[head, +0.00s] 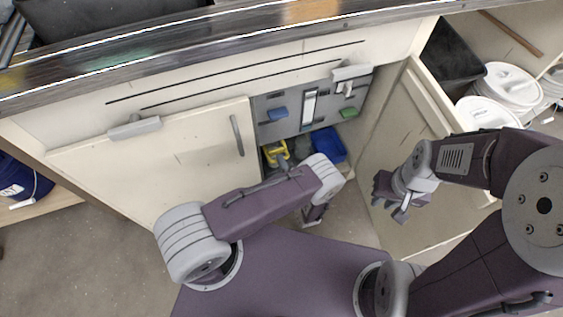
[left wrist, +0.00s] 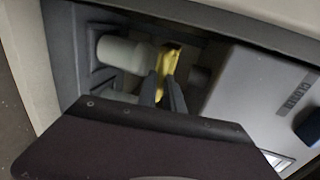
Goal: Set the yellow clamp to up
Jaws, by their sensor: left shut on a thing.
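The yellow clamp (head: 270,150) is low inside the open cabinet under the counter, below a grey panel. My left gripper (head: 283,162) reaches into the cabinet and is shut on the clamp. In the left wrist view, the fingers (left wrist: 164,84) meet the yellow clamp (left wrist: 171,60), which stands roughly lengthwise between the fingertips. The fingers hide its lower part, and I cannot tell its exact setting. My right gripper (head: 393,199) hangs in front of the open right door, away from the clamp; its finger gap is unclear.
The left door (head: 170,160) is closed; the right door (head: 395,165) stands open. A pale pipe (left wrist: 121,54) is beside the clamp.

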